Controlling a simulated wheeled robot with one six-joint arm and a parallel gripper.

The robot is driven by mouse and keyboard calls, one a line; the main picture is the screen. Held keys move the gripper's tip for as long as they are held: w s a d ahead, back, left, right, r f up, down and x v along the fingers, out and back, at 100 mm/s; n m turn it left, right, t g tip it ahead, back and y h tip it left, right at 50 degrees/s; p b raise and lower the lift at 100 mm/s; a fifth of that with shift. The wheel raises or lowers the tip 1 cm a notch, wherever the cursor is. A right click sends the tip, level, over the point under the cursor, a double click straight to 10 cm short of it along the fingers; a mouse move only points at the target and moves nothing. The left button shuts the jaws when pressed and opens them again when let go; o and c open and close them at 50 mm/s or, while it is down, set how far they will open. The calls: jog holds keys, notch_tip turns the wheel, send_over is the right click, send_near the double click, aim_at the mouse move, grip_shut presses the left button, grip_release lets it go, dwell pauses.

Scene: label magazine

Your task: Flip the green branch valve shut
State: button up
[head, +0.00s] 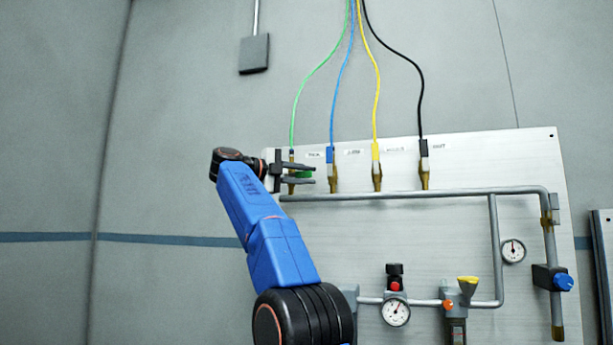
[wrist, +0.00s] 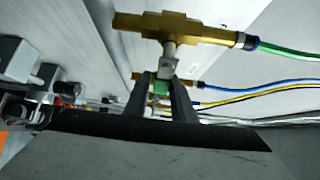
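The green branch valve is a brass body (wrist: 175,27) with a green hose on its right side in the wrist view. Its green handle (wrist: 161,88) shows below the stem, between my two dark fingertips. In the head view the green handle (head: 306,174) is partly hidden by my gripper (head: 312,175), at the left end of the valve row. My gripper's fingers (wrist: 163,84) stand apart, one on each side of the handle. They look open; whether either finger touches the handle is hard to tell.
Blue (head: 331,180), yellow (head: 377,178) and black-hose (head: 424,176) valves stand to the right in a row. A grey pipe (head: 460,192) runs just below them. Gauges, a regulator and a yellow-topped unit sit lower on the panel (head: 450,240). Free wall lies to the left.

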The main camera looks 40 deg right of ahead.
jog(key=shift+o, duration=0.9)
jog(key=shift+w+a+f, duration=0.1)
jog(key=shift+w+a, duration=0.05)
jog(key=shift+w, duration=0.05)
jog(key=shift+s, duration=0.15)
jog(key=w+a, duration=0.2)
jog(key=a, duration=1.5)
jog(key=shift+w+a, duration=0.15)
jog(key=shift+a, duration=0.05)
